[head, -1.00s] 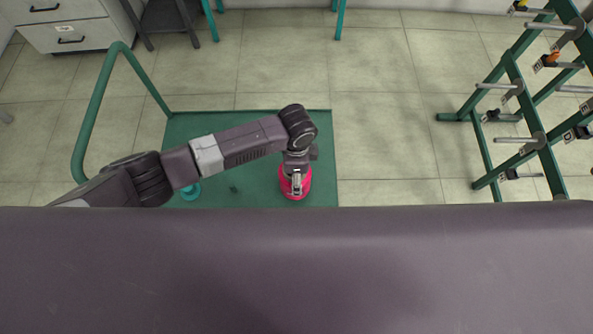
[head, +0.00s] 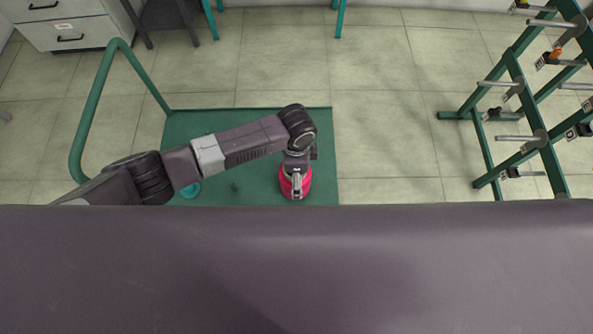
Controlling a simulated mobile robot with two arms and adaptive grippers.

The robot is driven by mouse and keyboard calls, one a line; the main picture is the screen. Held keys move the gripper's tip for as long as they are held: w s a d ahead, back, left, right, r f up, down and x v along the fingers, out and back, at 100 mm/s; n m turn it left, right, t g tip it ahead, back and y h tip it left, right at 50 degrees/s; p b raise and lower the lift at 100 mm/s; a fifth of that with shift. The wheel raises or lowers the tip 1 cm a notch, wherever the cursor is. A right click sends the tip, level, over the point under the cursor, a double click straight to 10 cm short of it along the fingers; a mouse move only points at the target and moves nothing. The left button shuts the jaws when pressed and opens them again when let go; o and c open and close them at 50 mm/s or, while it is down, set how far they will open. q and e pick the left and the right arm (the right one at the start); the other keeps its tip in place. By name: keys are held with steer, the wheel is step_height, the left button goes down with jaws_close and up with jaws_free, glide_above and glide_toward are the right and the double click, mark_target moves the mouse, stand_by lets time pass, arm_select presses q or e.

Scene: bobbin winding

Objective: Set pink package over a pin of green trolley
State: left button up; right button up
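The green trolley (head: 245,125) stands on the floor at centre left, with a tubular handle on its left side. The pink package (head: 304,188) is at the right part of the trolley bed. My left gripper (head: 296,188) is right above the package and overlaps it; whether its fingers grip the package or are open cannot be told from this angle. Whether the package rests on the bed or hangs above it is not clear, and any pin under it is hidden. A small dark pin (head: 234,188) shows on the bed. My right gripper is not in view.
A teal ring-like item (head: 190,190) lies on the trolley, partly behind my arm. A green rack (head: 520,100) with several metal rods stands at right. A white drawer cabinet (head: 65,35) is at top left. Floor between trolley and rack is clear.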

arm_select(q)
step_height(320, 180, up, 12)
stand_by(0.6)
stand_by(0.5)
